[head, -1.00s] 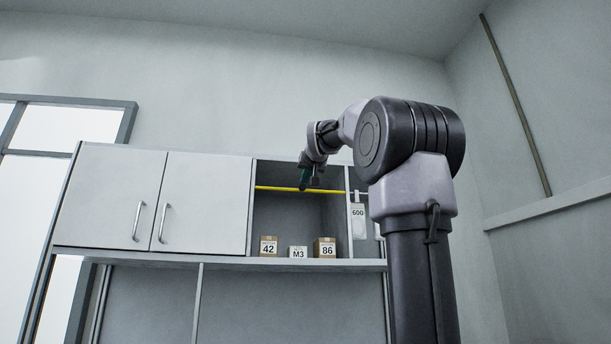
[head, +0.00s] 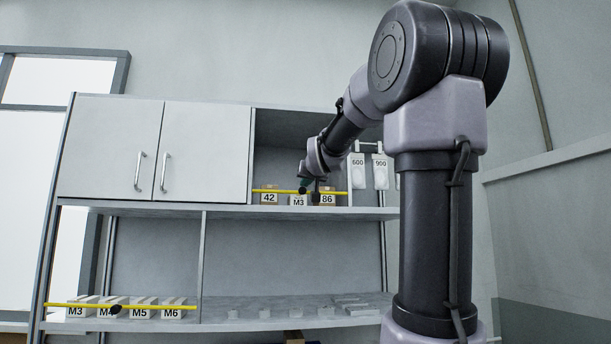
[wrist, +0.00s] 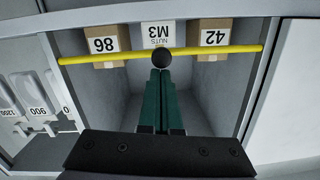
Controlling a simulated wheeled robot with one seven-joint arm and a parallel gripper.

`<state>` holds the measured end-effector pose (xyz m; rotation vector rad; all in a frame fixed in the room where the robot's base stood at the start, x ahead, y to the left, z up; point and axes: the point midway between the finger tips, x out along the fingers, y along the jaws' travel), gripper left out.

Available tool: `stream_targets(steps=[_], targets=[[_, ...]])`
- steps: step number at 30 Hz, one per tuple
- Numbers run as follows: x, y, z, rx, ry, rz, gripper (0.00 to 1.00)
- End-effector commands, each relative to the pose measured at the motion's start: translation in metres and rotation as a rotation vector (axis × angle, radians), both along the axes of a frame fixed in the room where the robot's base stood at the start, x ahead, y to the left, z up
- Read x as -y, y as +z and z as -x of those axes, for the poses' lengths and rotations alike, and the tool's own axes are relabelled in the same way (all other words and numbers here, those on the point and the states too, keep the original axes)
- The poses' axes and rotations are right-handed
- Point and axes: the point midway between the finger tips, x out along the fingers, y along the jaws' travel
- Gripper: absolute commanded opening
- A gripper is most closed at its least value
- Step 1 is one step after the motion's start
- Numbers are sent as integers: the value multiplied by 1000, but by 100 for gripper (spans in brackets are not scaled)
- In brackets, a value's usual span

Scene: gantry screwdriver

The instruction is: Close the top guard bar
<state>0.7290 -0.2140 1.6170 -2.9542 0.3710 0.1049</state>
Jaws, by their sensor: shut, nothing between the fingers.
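The top guard bar (head: 265,190) is a yellow bar with a dark round knob. It lies low across the front of the open upper compartment, in front of the boxes. In the wrist view the bar (wrist: 215,50) spans the compartment, with its black knob (wrist: 162,57) at the middle. My gripper (wrist: 160,75) has green fingers, shut and empty, with the tips right at the knob; I cannot tell whether they touch it. In the head view my gripper (head: 306,184) is in front of the bar and partly hides it.
Boxes marked 42 (head: 269,196), M3 (head: 298,201) and 86 (head: 325,197) stand behind the bar. Closed cabinet doors (head: 155,150) are on the left. Hanging tags (head: 357,172) are on the right. A second yellow bar (head: 60,305) crosses the lower-left bins.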

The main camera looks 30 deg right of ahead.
Motion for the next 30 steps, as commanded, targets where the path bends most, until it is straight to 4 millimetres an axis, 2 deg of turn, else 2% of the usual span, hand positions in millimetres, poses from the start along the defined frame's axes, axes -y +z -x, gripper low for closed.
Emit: stream_targets(steps=[13,16,20,21,24,30], targets=[[0,-1,-1,-8,0,-3,0],[-1,10,-1,-5,1,-2,0],[-2,36,0,1,3,-1,0],[-3,42,4,3,3,-1,0],[-10,43,31,2,3,0,0],[-20,46,71,2,2,-1,0]])
